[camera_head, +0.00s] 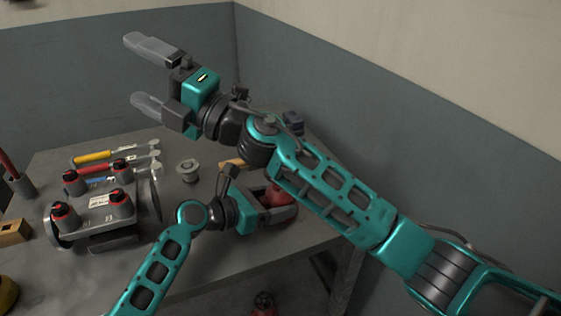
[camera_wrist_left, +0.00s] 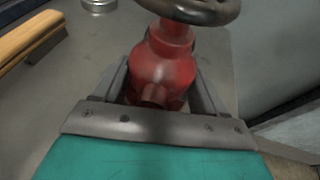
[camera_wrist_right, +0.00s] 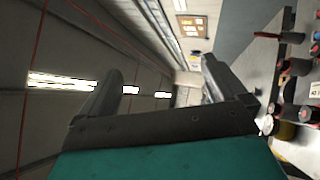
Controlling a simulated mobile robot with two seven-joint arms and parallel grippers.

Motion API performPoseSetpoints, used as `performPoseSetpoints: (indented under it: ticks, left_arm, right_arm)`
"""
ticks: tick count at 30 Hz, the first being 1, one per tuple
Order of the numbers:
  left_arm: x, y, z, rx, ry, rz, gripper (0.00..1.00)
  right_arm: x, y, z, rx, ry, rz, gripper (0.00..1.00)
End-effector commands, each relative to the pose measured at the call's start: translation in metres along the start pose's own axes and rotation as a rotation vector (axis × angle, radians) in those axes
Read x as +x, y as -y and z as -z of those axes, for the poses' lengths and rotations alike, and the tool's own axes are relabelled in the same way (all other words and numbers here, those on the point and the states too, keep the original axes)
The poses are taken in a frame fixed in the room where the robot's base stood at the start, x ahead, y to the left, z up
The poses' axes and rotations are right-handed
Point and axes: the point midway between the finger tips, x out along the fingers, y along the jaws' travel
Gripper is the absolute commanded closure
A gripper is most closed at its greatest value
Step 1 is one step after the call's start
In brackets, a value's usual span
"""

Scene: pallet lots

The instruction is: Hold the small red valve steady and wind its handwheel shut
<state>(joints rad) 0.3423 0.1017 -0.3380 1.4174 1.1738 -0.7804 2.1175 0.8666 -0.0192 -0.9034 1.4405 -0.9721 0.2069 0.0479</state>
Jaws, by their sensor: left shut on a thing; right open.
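The small red valve (camera_wrist_left: 163,66) stands between the fingers of my left gripper, which is shut on its body. Its dark handwheel (camera_wrist_left: 195,10) is at the top edge of the left wrist view, partly cut off. In the head view the red valve (camera_head: 279,194) is partly hidden by the fingers of my left gripper (camera_head: 283,205) and by my right arm, and I cannot make out the handwheel there. My right gripper (camera_head: 140,76) is open and empty, raised well above the bench to the upper left of the valve, its fingers wide apart.
On the grey bench (camera_head: 175,262) a fixture with several red-and-black knobs (camera_head: 100,214) stands at left. Yellow- and red-handled tools (camera_head: 95,157) lie behind it. A grey spool (camera_head: 188,171) stands nearer the middle.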

Motion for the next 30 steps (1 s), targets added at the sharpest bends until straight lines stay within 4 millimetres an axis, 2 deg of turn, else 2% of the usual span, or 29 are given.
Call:
performPoseSetpoints:
  ticks: [3, 6, 11, 15, 19, 24, 27, 30]
  left_arm:
    - [-0.001, -0.001, -0.001, 0.001, 0.002, -0.004, 0.45]
    - [-0.001, -0.002, -0.001, 0.001, 0.002, -0.004, 0.45]
    - [-0.001, -0.002, -0.001, 0.002, 0.002, -0.004, 0.45]
    - [-0.001, -0.002, -0.001, 0.002, 0.002, -0.004, 0.45]
    - [-0.001, -0.002, -0.001, 0.002, 0.002, -0.004, 0.45]
    - [-0.001, -0.002, -0.001, 0.002, 0.003, -0.004, 0.45]
    - [-0.001, -0.002, -0.001, 0.002, 0.003, -0.004, 0.45]
    - [-0.001, -0.002, -0.002, 0.002, 0.003, -0.004, 0.45]
  right_arm:
    - [0.011, 0.015, 0.025, -0.288, -0.229, 0.092, 0.02]
    - [0.009, 0.035, 0.039, -0.514, -0.427, 0.17, 0.02]
    - [-0.012, 0.068, 0.041, -0.84, -0.753, 0.307, 0.02]
    - [-0.044, 0.09, 0.02, -1.073, -1.053, 0.44, 0.02]
    - [-0.083, 0.095, -0.016, -1.225, -1.338, 0.58, 0.02]
    - [-0.133, 0.074, -0.068, -1.302, -1.673, 0.759, 0.02]
    - [-0.155, 0.057, -0.09, -1.295, -1.816, 0.842, 0.02]
    - [-0.17, 0.041, -0.105, -1.274, -1.911, 0.897, 0.02]
